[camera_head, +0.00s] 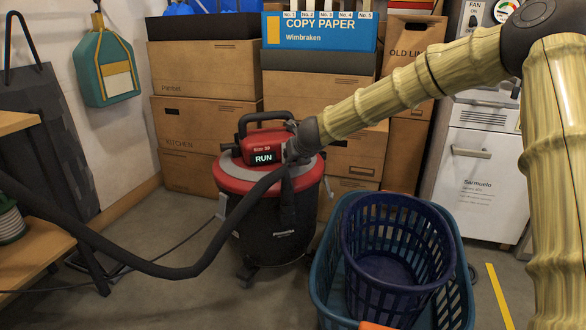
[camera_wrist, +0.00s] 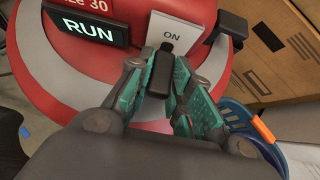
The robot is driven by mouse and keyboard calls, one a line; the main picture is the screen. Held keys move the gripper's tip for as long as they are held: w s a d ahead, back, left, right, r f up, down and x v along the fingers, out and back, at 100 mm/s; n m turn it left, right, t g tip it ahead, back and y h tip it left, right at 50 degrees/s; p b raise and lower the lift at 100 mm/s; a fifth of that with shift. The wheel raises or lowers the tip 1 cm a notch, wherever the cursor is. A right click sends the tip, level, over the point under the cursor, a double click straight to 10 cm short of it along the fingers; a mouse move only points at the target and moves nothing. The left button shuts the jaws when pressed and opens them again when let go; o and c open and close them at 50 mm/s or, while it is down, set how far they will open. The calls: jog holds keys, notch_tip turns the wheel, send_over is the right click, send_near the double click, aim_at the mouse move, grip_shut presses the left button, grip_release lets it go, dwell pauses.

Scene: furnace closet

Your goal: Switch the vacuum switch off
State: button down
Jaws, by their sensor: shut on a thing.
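The red and black shop vacuum (camera_head: 278,215) stands on the floor in front of the boxes. Its display (camera_head: 263,157) reads RUN, as it also does in the wrist view (camera_wrist: 88,29). My gripper (camera_head: 291,152) is at the right side of the vacuum's red top. In the wrist view, my gripper (camera_wrist: 168,66) has its teal-padded fingers closed around the dark vacuum switch (camera_wrist: 159,75). The switch lever lies just below a white plate (camera_wrist: 177,31) marked ON. The fingers hide part of the switch's base and any OFF mark.
A dark hose (camera_head: 210,265) runs from the left toward the vacuum's top. Blue laundry baskets (camera_head: 345,290) stand on the floor at front right. Stacked cardboard boxes (camera_head: 205,70) are behind the vacuum. A white furnace cabinet (camera_head: 470,175) is at right. Some floor at left front is clear.

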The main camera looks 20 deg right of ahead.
jog(key=shift+f+t+b, duration=0.2)
jog(key=shift+t+b, duration=0.1)
jog(key=shift+b, duration=1.05)
jog(key=c, duration=1.3)
grip_release()
jog(key=shift+s+r, duration=0.1)
jog(key=shift+r, duration=0.05)
jog(key=v, duration=1.1)
jog(key=shift+s+r, duration=0.2)
jog(key=shift+s, duration=0.15)
